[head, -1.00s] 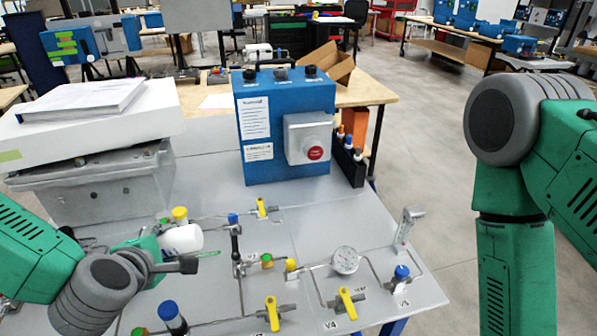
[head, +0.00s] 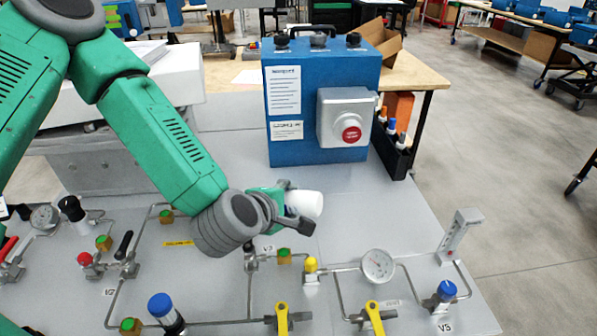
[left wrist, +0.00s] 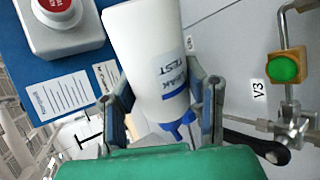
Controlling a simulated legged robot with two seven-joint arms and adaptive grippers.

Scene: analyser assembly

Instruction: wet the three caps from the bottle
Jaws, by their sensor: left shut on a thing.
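My left gripper (head: 290,205) is shut on a white bottle (head: 305,204) and holds it above the panel. In the left wrist view the bottle (left wrist: 146,50) lies between the two fingers, with blue lettering and a blue nozzle end near the palm. Green-topped brass caps sit on the pipework: one (head: 284,255) just below the gripper, one (head: 166,216) left of my forearm, one (head: 130,326) at the lower left. A similar one (head: 103,242) stands further left. The cap by the V3 label (left wrist: 285,68) shows in the left wrist view. My right gripper is out of view.
A blue analyser box (head: 320,100) with a red button stands behind the bottle. Yellow-handled valves (head: 282,318), a gauge (head: 378,265), a flow meter (head: 460,235) and blue-topped fittings (head: 161,305) rise from the grey panel (head: 400,215). A black rack (head: 390,150) is beside the box.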

